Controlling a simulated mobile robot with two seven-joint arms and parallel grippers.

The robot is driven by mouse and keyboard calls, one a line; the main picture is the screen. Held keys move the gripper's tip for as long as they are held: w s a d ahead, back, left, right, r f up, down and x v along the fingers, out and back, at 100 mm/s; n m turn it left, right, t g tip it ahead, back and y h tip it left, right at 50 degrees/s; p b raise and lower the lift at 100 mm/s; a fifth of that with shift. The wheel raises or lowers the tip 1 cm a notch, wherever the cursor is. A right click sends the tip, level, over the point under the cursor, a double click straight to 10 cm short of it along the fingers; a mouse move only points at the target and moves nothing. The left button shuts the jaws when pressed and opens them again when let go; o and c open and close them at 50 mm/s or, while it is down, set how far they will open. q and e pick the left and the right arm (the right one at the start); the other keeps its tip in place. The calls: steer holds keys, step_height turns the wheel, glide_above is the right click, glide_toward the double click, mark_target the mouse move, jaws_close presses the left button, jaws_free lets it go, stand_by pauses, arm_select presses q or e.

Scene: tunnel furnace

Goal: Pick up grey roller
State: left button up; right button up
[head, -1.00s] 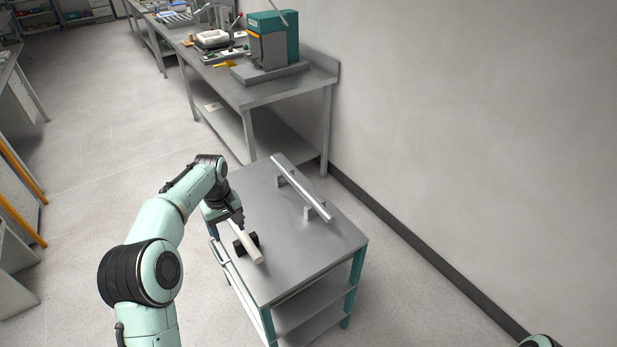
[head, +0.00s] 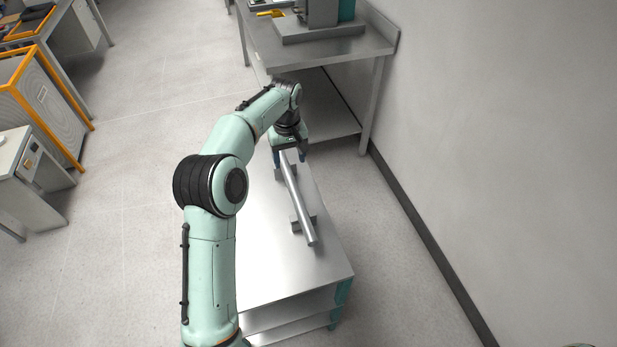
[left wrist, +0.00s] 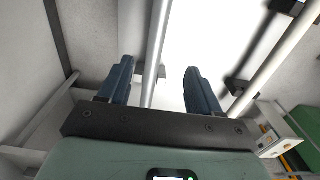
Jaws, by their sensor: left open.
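The grey roller (head: 296,195) is a long smooth metal bar resting on two small grey supports on top of the trolley. My left gripper (head: 289,157) is at the roller's far end, open, with a finger on each side of it. In the left wrist view the roller (left wrist: 157,50) runs between the two open fingers (left wrist: 159,74), with a gap on both sides. I cannot tell how far above the bar the fingertips are. My right gripper is not in view.
The trolley top (head: 265,270) is mostly bare. A white roller (left wrist: 275,65) on black holders lies beside the grey one in the wrist view; my arm hides it in the head view. A workbench (head: 345,48) stands beyond, and a wall (head: 500,150) is at the right.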

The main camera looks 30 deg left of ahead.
arm_select(q)
steer(key=b, duration=0.1)
glide_above(293, 185)
steer(key=s, duration=0.1)
step_height(293, 185, down, 8)
steer(key=shift+a+r, duration=0.15)
steer(key=f, duration=0.3)
steer(key=w+f, duration=0.1)
steer(key=f, duration=0.1)
steer(key=shift+f, duration=0.3)
steer(key=shift+r, duration=0.15)
steer(key=c, duration=1.1)
